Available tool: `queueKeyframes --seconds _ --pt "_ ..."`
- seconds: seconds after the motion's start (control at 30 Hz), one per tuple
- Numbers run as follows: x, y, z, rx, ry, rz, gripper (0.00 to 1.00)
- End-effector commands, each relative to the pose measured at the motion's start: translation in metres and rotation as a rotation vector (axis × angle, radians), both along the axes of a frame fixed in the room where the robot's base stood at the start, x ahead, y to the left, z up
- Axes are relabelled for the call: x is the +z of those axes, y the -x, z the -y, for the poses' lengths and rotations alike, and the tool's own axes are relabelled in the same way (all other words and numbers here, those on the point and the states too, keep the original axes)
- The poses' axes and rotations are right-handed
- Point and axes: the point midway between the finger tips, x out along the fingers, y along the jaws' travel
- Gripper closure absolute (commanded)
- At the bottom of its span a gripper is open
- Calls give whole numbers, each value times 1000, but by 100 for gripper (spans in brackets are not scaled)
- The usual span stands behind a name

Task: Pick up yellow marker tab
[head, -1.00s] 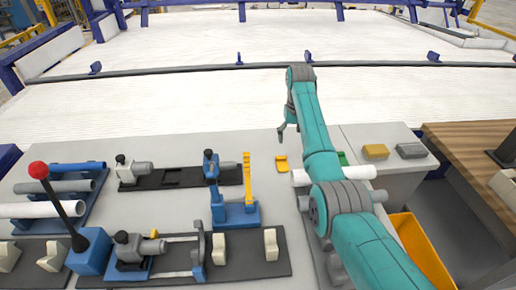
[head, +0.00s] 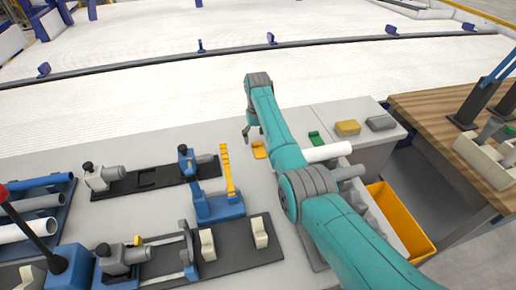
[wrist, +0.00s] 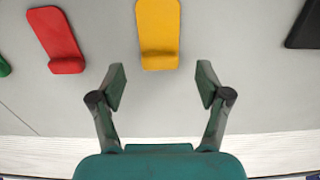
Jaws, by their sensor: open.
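The yellow marker tab (wrist: 158,28) lies flat on the grey table in the wrist view, with a raised lip at its near end. In the wrist view my gripper (wrist: 161,82) is open and empty. Its two fingers are apart, and the tab lies ahead of them, roughly in line with the gap. The tab's far end is cut off by the frame's top edge.
A red tab (wrist: 55,40) lies left of the yellow one, with a green piece (wrist: 4,67) at the edge. A black piece (wrist: 305,25) lies to the right. A white pipe (head: 327,152), a blue stand (head: 217,204) and a yellow bin (head: 400,217) are in the head view.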

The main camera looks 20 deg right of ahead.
Motion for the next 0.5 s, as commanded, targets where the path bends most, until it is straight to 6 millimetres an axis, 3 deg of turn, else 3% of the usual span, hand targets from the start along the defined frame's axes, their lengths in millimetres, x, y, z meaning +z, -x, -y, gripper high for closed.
queueKeyframes --seconds 0.17,0.4,0.5 --pt "-23 1 0 0 0 0 24" --pt "-26 1 0 0 0 1 24" --pt "-26 1 0 0 0 1 46"
